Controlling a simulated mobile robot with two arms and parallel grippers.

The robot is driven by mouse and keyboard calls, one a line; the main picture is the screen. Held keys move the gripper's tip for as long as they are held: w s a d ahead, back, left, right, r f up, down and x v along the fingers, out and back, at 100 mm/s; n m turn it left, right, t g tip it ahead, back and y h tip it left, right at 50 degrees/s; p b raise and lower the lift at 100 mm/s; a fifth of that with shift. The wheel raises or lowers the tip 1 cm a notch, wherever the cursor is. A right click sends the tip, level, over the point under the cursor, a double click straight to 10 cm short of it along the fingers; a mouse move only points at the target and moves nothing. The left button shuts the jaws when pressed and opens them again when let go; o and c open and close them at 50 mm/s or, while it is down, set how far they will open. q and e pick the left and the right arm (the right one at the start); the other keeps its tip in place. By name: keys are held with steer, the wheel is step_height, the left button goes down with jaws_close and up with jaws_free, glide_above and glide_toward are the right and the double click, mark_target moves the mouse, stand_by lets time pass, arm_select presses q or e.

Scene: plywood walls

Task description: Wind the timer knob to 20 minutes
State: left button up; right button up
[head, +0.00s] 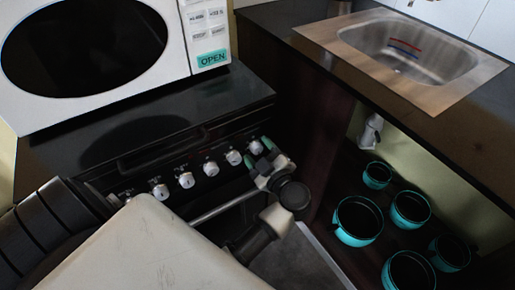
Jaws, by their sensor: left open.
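A row of several white knobs (211,168) runs along the black front panel of the stove (190,105). I cannot tell from any marking which one is the timer knob, and no dial numbers can be read. My left gripper (258,151) is at the right end of the row. Its two green-tipped fingers are open, one on each side of the rightmost knob (256,147). I cannot tell whether the fingers touch this knob. My right gripper is not in view.
A white microwave (188,45) with a green OPEN button stands on the stove. At right, a counter (455,125) holds a steel sink (400,50). Several teal-rimmed pots (358,240) stand in the open space below it. A dark cabinet side is close right of my gripper.

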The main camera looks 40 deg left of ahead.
arm_select(q)
steer(key=c, duration=0.9)
stand_by(0.8)
steer(key=o, duration=0.9)
